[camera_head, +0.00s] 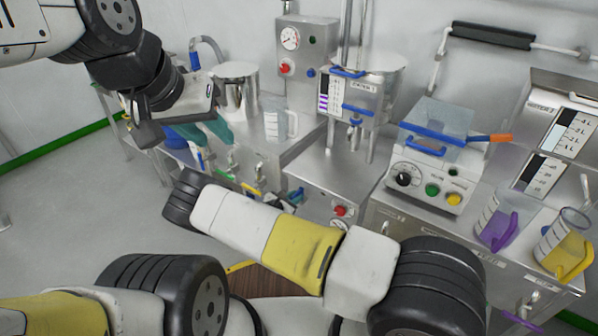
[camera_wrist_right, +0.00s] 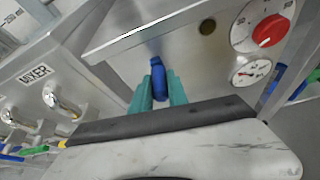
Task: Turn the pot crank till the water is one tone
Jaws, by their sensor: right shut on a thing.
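In the right wrist view, my right gripper (camera_wrist_right: 158,92) has its teal fingers on either side of a blue crank handle (camera_wrist_right: 158,72), closed on it in front of a steel panel. In the head view this gripper is hidden, and my arm crosses the middle of the picture. My left gripper (camera_head: 205,132) hangs at the upper left with its two teal fingers apart and nothing visible between them. A steel vessel (camera_head: 385,66) with a labelled sight panel (camera_head: 337,95) stands at the centre back. Purple shows in the panel's window; the water's mixing cannot be judged.
A purple jug (camera_head: 497,222) and a yellow jug (camera_head: 566,243) stand on the right bench. A control box (camera_head: 425,180) sits left of them. A clear jug (camera_head: 280,120) and steel pot (camera_head: 236,85) are at the back. A red knob (camera_wrist_right: 268,30) is near my right gripper.

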